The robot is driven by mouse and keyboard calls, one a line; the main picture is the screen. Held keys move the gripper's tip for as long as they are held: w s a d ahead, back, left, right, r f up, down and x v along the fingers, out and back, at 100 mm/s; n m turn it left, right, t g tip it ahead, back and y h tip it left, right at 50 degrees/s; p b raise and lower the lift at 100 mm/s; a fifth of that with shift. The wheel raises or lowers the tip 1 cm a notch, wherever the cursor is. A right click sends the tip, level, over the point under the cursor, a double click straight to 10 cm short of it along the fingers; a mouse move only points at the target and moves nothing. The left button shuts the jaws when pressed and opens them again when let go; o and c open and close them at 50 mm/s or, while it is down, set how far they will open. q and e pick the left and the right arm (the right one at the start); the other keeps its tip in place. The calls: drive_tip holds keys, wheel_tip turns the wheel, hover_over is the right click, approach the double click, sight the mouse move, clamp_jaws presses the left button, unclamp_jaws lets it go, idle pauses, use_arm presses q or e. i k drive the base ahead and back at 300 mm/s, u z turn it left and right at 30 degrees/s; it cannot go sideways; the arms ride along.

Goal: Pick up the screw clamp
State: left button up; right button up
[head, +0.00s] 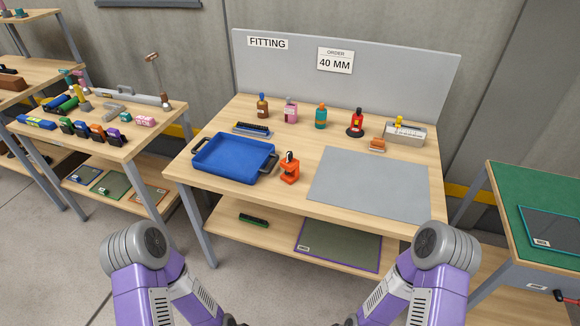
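An orange screw clamp (289,172) with a black screw on top stands upright on the middle workbench (290,200). It is near the front edge, just right of a blue tray and left of a grey mat. Nothing covers it. Both of my purple and grey arms show at the bottom of the head view, in front of the bench and well apart from the clamp. Neither gripper can be made out in the picture.
The blue tray (198,168) is empty. The grey mat (371,159) is bare. Bottles, a red and black device (356,124) and a grey box (404,137) stand farther back. A grey panel (400,82) closes the bench's back. A green-topped table (535,190) is at right.

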sight(291, 174)
drive_tip(key=k, duration=0.65)
drive_tip(key=u, duration=0.6)
drive_tip(key=i, duration=1.55)
drive_tip(key=z, duration=0.6)
